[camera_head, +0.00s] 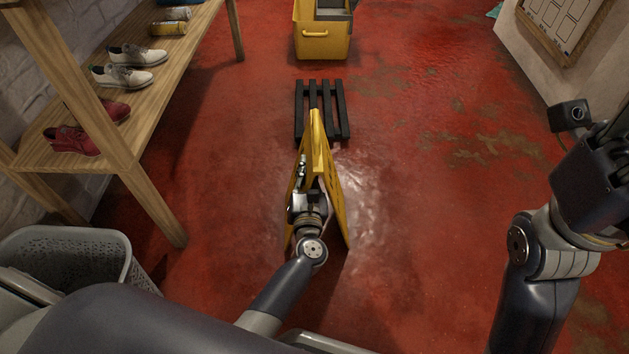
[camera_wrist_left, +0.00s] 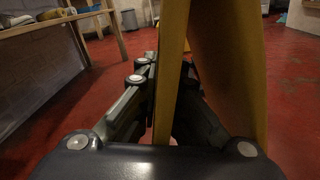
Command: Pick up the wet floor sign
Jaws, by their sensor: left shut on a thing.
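The yellow wet floor sign (camera_head: 337,195) is upright in front of me in the head view, its two panels spread in an A shape. I cannot tell whether its feet touch the floor. My left gripper (camera_head: 303,180) is at the sign's upper left side and is shut on one of its panels. In the left wrist view, the yellow panel (camera_wrist_left: 172,60) passes between the fingers of the left gripper (camera_wrist_left: 163,88), and the other panel slants off to the right. My right arm is at the right edge of the head view, but its fingers are out of view.
A black slatted rack (camera_head: 340,108) lies on the floor just beyond the sign. A yellow mop bucket (camera_head: 323,45) stands farther back. A wooden shelf (camera_head: 150,85) with shoes is at the left, and a grey basket (camera_head: 75,240) is near left. Red floor at the right is clear.

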